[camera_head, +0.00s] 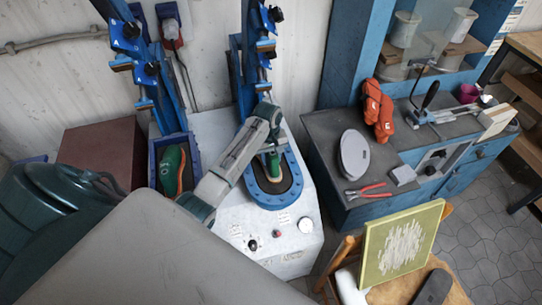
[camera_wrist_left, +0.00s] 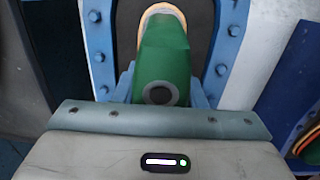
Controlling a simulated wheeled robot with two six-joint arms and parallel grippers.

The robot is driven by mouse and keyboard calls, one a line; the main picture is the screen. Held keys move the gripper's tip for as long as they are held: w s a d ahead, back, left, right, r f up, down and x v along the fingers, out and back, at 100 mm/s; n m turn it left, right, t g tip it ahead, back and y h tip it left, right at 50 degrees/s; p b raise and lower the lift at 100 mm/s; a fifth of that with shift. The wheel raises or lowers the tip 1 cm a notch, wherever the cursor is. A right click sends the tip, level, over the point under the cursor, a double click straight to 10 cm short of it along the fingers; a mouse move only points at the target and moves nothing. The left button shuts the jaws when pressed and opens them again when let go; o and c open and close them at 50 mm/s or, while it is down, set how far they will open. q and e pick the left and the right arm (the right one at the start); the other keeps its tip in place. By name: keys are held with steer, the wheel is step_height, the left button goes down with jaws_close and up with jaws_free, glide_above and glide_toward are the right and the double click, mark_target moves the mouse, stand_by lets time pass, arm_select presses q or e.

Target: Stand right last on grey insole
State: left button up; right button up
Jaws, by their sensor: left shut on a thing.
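A green last (camera_head: 274,163) is in or just above the oval blue-rimmed bay (camera_head: 290,188) on the right of the pale machine. My left gripper (camera_head: 270,149) is shut on its heel end. The left wrist view shows the green last (camera_wrist_left: 165,60) between the fingers (camera_wrist_left: 160,93), with a pale tan and orange edge around its far end. The dark bed of the bay lies under it. I cannot tell whether it touches the bed, and I cannot pick out a grey insole beneath it. My right gripper is not in view.
Another green last with an orange edge (camera_head: 171,171) lies in the left blue bay (camera_head: 154,178). Blue press columns (camera_head: 248,60) rise behind the bays. The bench to the right holds a grey oval pad (camera_head: 355,154), red pliers (camera_head: 367,190) and orange gloves (camera_head: 378,108).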

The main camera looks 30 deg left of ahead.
arm_select(q)
steer(key=shift+f, duration=0.25)
stand_by(0.6)
steer(key=o, duration=1.1)
steer(key=r+b, duration=0.1)
steer(key=r, duration=0.5)
steer(key=r+b, duration=0.1)
steer(key=r, duration=0.3)
steer(key=shift+a+b, duration=0.3)
steer(key=shift+r, duration=0.45)
